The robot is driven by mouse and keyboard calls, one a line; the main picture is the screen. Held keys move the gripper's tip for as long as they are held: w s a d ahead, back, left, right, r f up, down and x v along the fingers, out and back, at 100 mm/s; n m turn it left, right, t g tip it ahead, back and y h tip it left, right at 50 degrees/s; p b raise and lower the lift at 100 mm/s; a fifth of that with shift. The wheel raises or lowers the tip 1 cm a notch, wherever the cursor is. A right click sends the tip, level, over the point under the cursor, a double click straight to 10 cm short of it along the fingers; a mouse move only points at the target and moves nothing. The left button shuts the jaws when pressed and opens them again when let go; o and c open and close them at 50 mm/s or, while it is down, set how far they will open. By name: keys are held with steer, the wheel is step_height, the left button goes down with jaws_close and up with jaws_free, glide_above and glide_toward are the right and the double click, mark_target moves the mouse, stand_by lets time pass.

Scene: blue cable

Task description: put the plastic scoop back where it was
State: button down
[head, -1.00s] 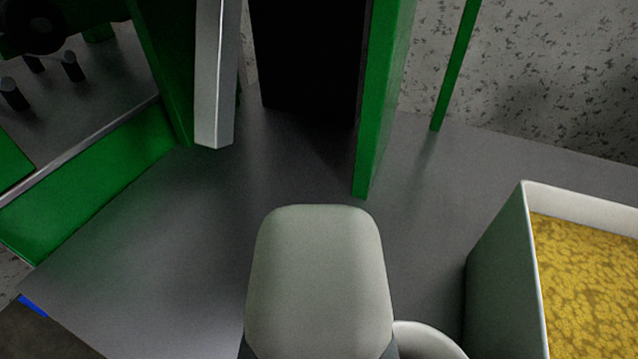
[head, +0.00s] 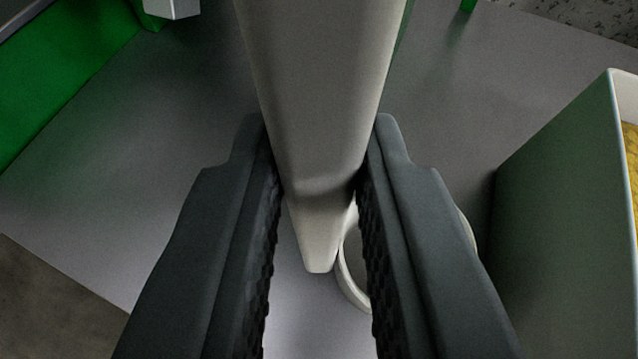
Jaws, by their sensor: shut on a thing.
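The pale off-white plastic scoop (head: 320,90) runs down the middle of the head view. Its wide part leaves the frame at the top, and it narrows to a blunt tip lower down. My gripper (head: 320,150) has a dark finger on each side of the scoop and is shut on it. The tip hangs between the fingers, above a grey surface (head: 70,210). A white round rim (head: 350,285), like a cup or ring, lies beyond and below the tip, partly hidden by the right finger.
A green panel (head: 70,85) borders the surface at the left, and a pale metal post end (head: 172,8) is at the top left. The grey surface at left is clear.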

steer(key=shift+f, duration=0.1)
steer(key=c, duration=1.3)
jaws_free()
steer(key=shift+s+r, duration=0.4)
steer(key=shift+s, duration=0.15)
steer(key=v, duration=1)
steer(key=shift+s+r, duration=0.1)
steer(key=shift+s, duration=0.3)
steer(key=shift+d, duration=0.1)
